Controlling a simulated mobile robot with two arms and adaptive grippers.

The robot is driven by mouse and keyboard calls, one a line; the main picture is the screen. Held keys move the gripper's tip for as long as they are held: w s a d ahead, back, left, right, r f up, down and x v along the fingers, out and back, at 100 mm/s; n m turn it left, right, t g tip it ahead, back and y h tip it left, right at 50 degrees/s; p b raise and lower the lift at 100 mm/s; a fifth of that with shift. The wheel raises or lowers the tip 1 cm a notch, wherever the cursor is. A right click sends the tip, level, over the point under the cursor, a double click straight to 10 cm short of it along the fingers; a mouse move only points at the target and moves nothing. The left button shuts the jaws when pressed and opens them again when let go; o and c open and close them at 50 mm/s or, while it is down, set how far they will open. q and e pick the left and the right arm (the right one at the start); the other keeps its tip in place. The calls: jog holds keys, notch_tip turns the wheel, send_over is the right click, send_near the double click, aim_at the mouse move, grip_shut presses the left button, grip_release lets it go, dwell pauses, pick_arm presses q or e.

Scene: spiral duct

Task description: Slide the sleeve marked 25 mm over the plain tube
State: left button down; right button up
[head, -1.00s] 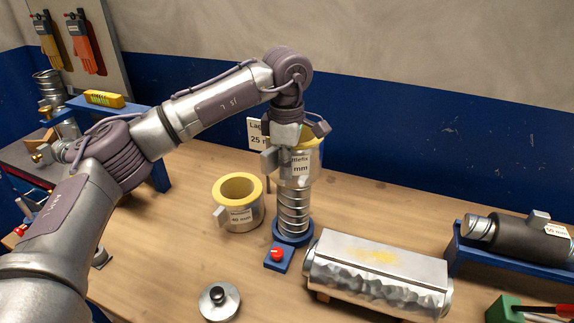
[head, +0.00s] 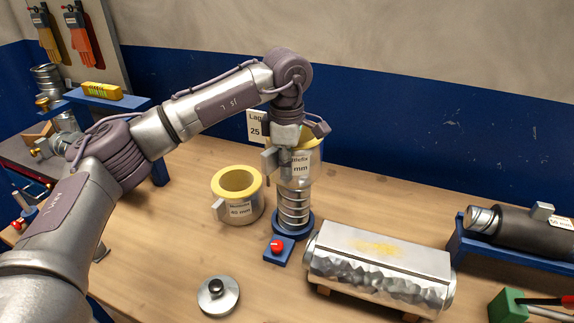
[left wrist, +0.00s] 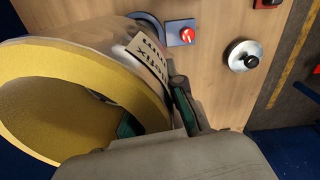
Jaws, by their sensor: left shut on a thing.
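The held sleeve (head: 313,158) has a yellow lining and a silver jacket, with a label whose number is hidden by a finger. My left gripper (head: 283,160) is shut on its wall from the left. The sleeve is at the top of the upright plain spiral tube (head: 293,207), whose ribbed lower part shows below it, above a blue base (head: 293,224). I cannot tell how far the sleeve encloses the tube. In the left wrist view the yellow rim (left wrist: 150,100) fills the left side. My right gripper is not in view.
A second yellow-lined sleeve (head: 238,208) stands left of the tube. A red button block (head: 278,250), a silver disc with a black knob (head: 218,296) and a silver-clad duct (head: 380,272) lie in front. A sign (head: 256,127) stands behind. A dark-clad pipe (head: 515,230) is at right.

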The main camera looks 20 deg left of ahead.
pick_arm(q)
jog(key=shift+f, duration=0.15)
jog(key=c, duration=1.2)
grip_release()
jog(key=shift+s, duration=0.1)
notch_tip(320, 180, up, 12)
jog(key=shift+r, duration=0.1)
